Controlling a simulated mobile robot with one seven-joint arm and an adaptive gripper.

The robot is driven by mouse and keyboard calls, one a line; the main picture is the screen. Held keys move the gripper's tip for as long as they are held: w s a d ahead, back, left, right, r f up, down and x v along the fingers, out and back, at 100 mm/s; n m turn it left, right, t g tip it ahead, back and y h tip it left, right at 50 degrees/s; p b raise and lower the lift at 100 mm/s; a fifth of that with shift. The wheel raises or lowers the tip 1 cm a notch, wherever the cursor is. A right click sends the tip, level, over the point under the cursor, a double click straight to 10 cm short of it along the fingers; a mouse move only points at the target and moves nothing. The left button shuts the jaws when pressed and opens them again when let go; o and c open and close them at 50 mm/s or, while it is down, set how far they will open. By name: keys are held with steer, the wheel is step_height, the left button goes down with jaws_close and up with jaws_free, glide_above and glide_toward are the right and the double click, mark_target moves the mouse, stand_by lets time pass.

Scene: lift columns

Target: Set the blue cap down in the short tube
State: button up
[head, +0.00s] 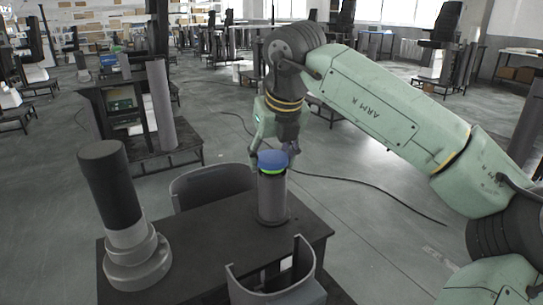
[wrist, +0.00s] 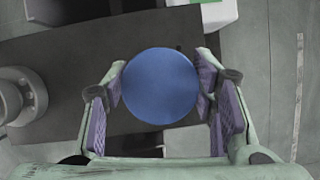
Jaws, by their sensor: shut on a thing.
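The blue cap (head: 272,158) is round, with a green band under its blue top. In the wrist view the blue cap (wrist: 160,86) sits between the two purple-padded fingers. My gripper (head: 274,155) is shut on it. The short tube (head: 272,198) is a grey upright cylinder on the dark table. In the head view the cap is directly over its top, and I cannot tell whether they touch. In the wrist view the cap hides the tube's opening.
A tall black-topped column (head: 110,185) on a stepped grey base stands at the table's left. An open curved grey shell (head: 275,292) stands at the front. The tabletop between column and tube is clear.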

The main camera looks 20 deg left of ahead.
steer(key=shift+f, duration=0.25)
stand_by(0.4)
steer(key=o, duration=1.2)
steer(key=shift+r+p, duration=2.35)
steer(key=shift+r, duration=1.15)
